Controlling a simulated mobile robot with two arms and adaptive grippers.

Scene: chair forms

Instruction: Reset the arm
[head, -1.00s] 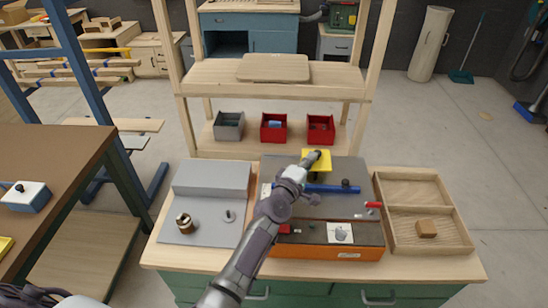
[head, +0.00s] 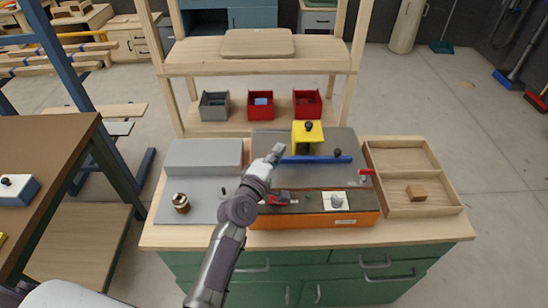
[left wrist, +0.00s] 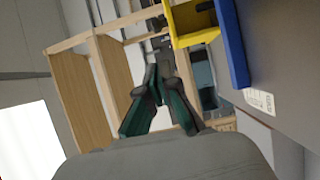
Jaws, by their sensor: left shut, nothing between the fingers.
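My left gripper (head: 276,154) is at the end of my grey arm, over the middle of the workbench. It is shut and empty. It is to the left of a yellow block with a black knob (head: 309,137), apart from it, and near the left end of a blue bar (head: 316,159). In the left wrist view my shut fingers (left wrist: 160,72) point toward the shelf, with the yellow block (left wrist: 193,24) and blue bar (left wrist: 233,45) to the right. My right gripper is in neither view.
Behind stand a grey bin (head: 214,106) and two red bins (head: 260,105) on the shelf. A brown table (head: 45,155) is at left.

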